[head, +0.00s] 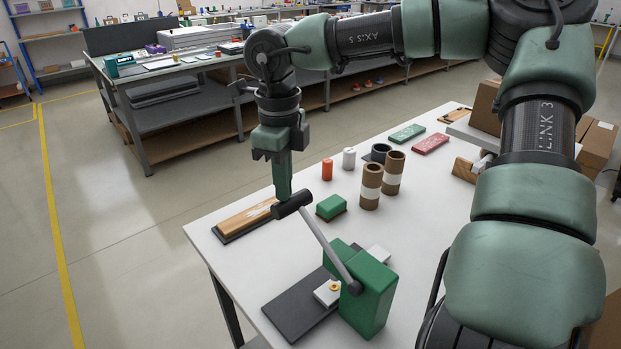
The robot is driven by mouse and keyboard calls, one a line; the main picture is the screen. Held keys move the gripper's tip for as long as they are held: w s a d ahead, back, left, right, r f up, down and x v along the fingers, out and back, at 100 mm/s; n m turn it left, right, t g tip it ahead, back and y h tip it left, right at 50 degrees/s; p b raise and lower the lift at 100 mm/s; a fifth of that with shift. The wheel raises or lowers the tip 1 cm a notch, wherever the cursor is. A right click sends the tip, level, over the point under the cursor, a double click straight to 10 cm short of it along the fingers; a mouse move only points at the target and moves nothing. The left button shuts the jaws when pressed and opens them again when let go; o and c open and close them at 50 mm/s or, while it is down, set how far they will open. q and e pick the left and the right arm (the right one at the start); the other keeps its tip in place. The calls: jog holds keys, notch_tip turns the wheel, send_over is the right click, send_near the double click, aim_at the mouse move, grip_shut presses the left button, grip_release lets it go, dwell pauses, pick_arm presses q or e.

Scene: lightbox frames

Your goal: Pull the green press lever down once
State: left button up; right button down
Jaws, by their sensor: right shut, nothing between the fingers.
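The green press (373,294) stands near the front of the white table, on a dark base plate (291,307). Its lever (324,237) is a grey rod that slants up and to the left, with a black handle (291,205) at its end. My right gripper (283,197) points down, shut, with its fingertips at the black handle from above. I cannot tell whether they touch it. A small white block with a yellow piece (334,287) lies on the base plate beside the press body. My left gripper is not in view.
On the white table (235,273) are a wooden board (247,217), a green block (331,206), brown tubes (371,186), an orange cylinder (327,169) and a white one (349,158). Cardboard boxes (597,147) stand at the right. The table's left front is clear.

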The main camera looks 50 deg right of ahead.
notch_tip(320, 180, up, 8)
jog(key=s+p, duration=0.1)
jog(key=p, duration=0.3)
jog(key=shift+s+f, duration=0.15)
jog(key=shift+f, duration=0.1)
jog(key=shift+a, duration=0.1)
